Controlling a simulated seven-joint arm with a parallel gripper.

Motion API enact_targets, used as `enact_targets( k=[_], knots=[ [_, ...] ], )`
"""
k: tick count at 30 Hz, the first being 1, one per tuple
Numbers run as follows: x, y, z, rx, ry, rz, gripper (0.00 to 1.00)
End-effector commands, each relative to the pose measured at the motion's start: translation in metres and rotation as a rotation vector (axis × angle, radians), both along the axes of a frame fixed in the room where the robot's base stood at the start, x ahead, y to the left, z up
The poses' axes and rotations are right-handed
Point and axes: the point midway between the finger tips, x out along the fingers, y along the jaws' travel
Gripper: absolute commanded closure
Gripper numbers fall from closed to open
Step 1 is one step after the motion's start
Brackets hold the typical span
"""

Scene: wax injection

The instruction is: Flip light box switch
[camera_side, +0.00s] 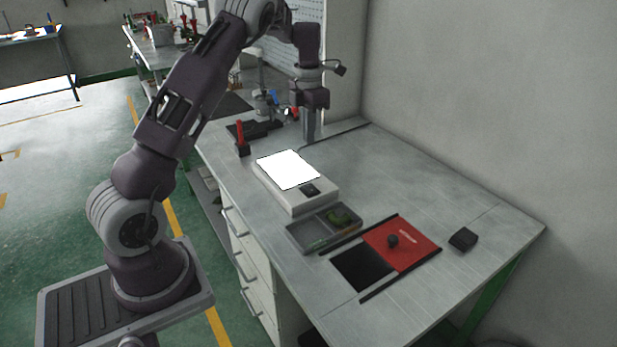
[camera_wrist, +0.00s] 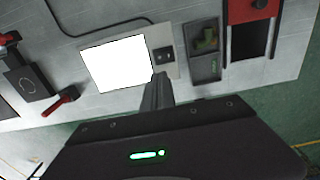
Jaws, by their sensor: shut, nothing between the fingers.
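The light box (camera_side: 278,192) is a flat pale box on the bench, and its top panel shows bright white. Its small dark switch (camera_side: 310,189) is on the top face beside the panel, at the end nearer the green-grey tray. In the wrist view the light box (camera_wrist: 172,71) has the white panel left of the switch (camera_wrist: 163,55). My gripper (camera_side: 309,138) points down and appears behind the light box in the side view, apart from the switch. In the wrist view the shut, empty fingertips (camera_wrist: 159,76) appear just below the switch. Their height above the box is hard to tell.
A divided tray (camera_side: 324,228) stands close by the light box. Beyond it are a red plate (camera_side: 402,243) with a dark knob and a small black block (camera_side: 463,239). A red-handled tool (camera_side: 241,138) stands at the box's other end. The bench toward the wall is clear.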

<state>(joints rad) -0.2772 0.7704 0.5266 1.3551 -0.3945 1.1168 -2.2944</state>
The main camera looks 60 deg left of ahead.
Motion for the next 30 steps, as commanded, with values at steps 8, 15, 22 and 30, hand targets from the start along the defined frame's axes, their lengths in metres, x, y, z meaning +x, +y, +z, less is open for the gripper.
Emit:
enact_targets(
  k=[8,15,22,30],
  knots=[
    [-0.001,-0.001,-0.015,-0.003,0.003,-0.003,1.00],
    [-0.001,-0.001,-0.066,-0.004,0.003,-0.003,1.00],
    [-0.001,0.000,-0.113,-0.002,0.002,-0.004,1.00],
    [0.000,0.000,-0.139,-0.002,0.000,-0.004,1.00]
  ],
)
